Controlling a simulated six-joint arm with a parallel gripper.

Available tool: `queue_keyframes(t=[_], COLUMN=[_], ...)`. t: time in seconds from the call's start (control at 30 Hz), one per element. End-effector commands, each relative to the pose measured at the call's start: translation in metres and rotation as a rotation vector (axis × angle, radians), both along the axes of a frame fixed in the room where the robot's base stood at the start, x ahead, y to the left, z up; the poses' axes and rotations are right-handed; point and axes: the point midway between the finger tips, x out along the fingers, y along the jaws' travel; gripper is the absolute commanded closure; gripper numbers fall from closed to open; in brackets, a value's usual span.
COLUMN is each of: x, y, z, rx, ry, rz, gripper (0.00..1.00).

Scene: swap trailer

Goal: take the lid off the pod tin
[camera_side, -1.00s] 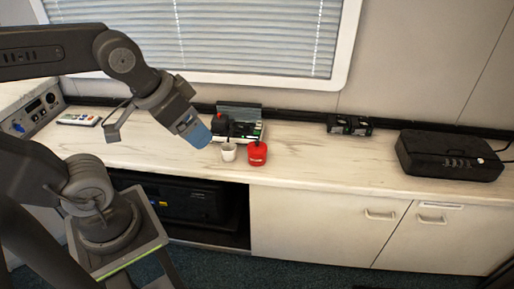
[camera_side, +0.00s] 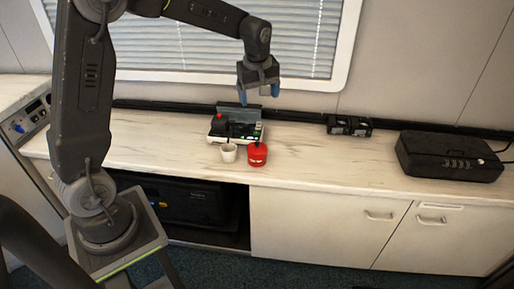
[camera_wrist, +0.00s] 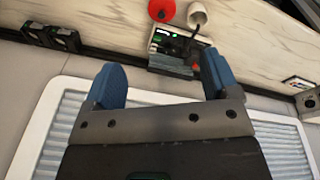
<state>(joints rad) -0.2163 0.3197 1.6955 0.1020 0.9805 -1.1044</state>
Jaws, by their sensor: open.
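The pod tin (camera_side: 257,157) is a small red round tin near the front edge of the counter, with its red lid (camera_side: 257,146) and a small knob on top. It also shows at the top of the wrist view (camera_wrist: 161,10). My gripper (camera_side: 261,92) hangs above the counter, well above and behind the tin, with its blue fingers pointing down. In the wrist view my gripper (camera_wrist: 163,80) has its two blue fingers wide apart with nothing between them. The tin is apart from the fingers.
A white cup (camera_side: 229,153) stands just left of the tin. Behind them is a device with a small screen (camera_side: 236,132). Black boxes (camera_side: 349,125) and a black case (camera_side: 450,156) lie to the right. The counter (camera_side: 315,160) between the tin and the case is clear.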

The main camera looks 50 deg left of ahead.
Motion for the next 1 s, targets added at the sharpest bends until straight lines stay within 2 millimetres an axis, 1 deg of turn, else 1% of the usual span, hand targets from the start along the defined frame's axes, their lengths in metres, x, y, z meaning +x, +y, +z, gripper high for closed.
queue_keyframes(t=[0.03,0.1,0.2,0.3,0.4,0.57,0.8,0.9,1.0], x=[0.014,0.029,0.044,0.053,0.058,0.059,0.057,0.057,0.057], y=[0.012,0.026,0.044,0.056,0.063,0.067,0.071,0.073,0.075], z=[-0.02,-0.043,-0.072,-0.095,-0.108,-0.125,-0.171,-0.185,-0.194], rx=[-0.007,-0.014,-0.021,-0.022,-0.021,-0.021,-0.023,-0.022,-0.023], ry=[0.023,0.042,0.064,0.079,0.087,0.092,0.093,0.091,0.09], rz=[0.081,0.192,0.328,0.425,0.483,0.507,0.505,0.505,0.504], gripper=[0.19,0.19,0.19,0.19,0.19,0.19,0.19,0.19,0.19])
